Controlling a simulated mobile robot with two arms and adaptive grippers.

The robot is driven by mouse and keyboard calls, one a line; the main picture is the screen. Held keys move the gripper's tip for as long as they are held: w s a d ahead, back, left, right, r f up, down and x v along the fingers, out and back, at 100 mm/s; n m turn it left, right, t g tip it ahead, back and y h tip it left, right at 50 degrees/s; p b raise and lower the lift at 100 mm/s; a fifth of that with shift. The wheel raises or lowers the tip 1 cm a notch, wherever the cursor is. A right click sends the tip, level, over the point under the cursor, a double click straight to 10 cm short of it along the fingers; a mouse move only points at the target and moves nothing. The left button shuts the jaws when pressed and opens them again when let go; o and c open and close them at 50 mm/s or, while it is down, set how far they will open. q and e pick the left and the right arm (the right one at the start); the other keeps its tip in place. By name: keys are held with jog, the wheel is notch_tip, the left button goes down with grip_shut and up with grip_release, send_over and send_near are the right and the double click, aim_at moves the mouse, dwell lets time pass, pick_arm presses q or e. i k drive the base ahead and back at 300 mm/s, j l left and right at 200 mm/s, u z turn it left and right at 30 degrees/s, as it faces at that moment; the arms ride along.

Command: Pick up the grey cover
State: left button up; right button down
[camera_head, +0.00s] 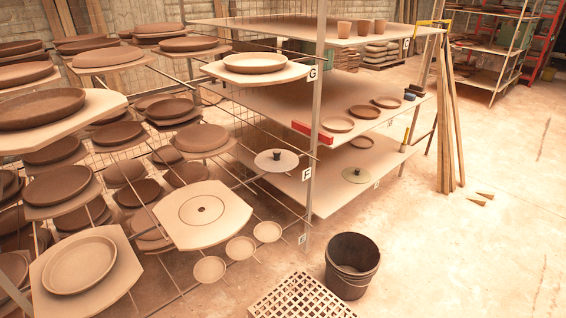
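A round, flat grey cover (288,164) with a dark knob in its middle lies near the left edge of the middle rack's lower shelf, by the label F. A similar olive-green disc (356,178) with a small knob lies farther right on the same shelf. Neither of my grippers shows in this view.
The shelf rack (314,130) has a post just right of the grey cover. Wire racks with several clay plates (62,185) fill the left. A dark bucket (352,285) and a perforated crate (300,298) stand on the floor in front. The floor at right is mostly clear.

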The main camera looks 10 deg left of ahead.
aim_at(274, 160)
jog(key=i+l, duration=0.1)
jog(key=l, duration=0.5)
jog(key=i+l+u, duration=0.15)
jog(key=l, duration=1)
jog(key=i+l+u, duration=0.1)
jog(key=l, duration=0.5)
jog(key=i+l+u, duration=0.1)
jog(key=i+l, duration=0.35)
jog(key=i+l+u, duration=0.1)
jog(key=i+l, duration=0.3)
jog(key=l, duration=0.15)
jog(key=i+l+u, duration=0.1)
jog(key=i+l, duration=0.3)
jog(key=l, duration=0.1)
